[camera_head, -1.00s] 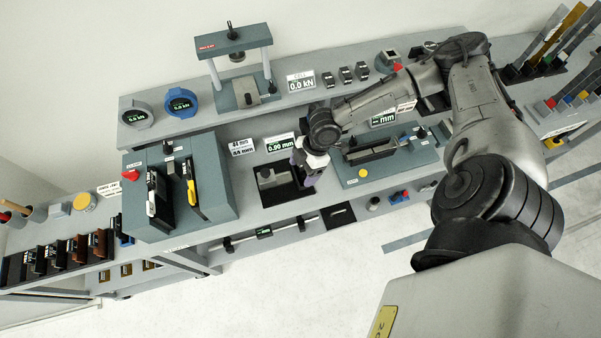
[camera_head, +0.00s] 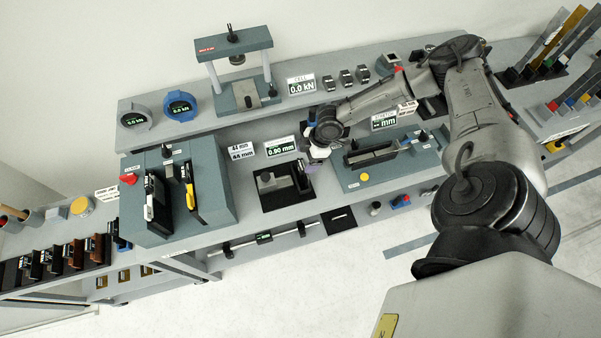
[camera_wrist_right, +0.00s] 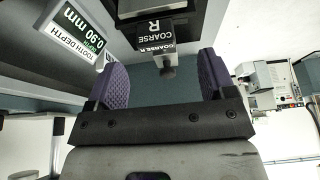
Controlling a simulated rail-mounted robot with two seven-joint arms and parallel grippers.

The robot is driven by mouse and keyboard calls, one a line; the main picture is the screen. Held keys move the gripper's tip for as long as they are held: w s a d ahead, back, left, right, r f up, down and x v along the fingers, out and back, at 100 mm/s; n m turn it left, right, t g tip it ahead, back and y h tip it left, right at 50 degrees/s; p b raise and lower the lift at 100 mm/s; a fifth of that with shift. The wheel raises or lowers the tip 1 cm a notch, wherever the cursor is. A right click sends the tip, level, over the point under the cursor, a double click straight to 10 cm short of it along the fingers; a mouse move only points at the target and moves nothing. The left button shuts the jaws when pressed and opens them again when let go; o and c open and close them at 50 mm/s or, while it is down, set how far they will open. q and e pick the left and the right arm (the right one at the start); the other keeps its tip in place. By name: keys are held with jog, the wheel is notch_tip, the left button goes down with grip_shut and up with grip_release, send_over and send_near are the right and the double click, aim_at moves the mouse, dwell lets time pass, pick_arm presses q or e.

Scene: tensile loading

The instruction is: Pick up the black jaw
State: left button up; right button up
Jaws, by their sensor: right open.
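In the right wrist view a black jaw (camera_wrist_right: 160,32) with white "COARSE R" labels lies ahead of my right gripper (camera_wrist_right: 162,80). The purple finger pads are apart with nothing between them, and the jaw is beyond the fingertips. In the head view my right gripper (camera_head: 316,160) is over the shelf, beside a small upright black piece (camera_head: 303,177) on the tooth depth station (camera_head: 290,202). That piece appears to be the same jaw, its far side partly hidden by the gripper. My left gripper is out of view.
The 0.90 mm display (camera_head: 281,147) stands behind the station. A grey block (camera_head: 268,182) lies left of the black piece. A blue-grey fixture (camera_head: 400,168) is close on the right, and a larger grip unit (camera_head: 215,175) stands left.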

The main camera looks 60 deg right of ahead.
aim_at(302, 165)
jog(key=shift+d+p+x, duration=0.15)
jog(key=shift+p+x, duration=0.1)
jog(key=shift+x, duration=1.1)
jog(key=shift+d+p+x, duration=0.15)
jog(key=shift+p+x, duration=0.05)
jog(key=shift+x, duration=1.15)
grip_shut()
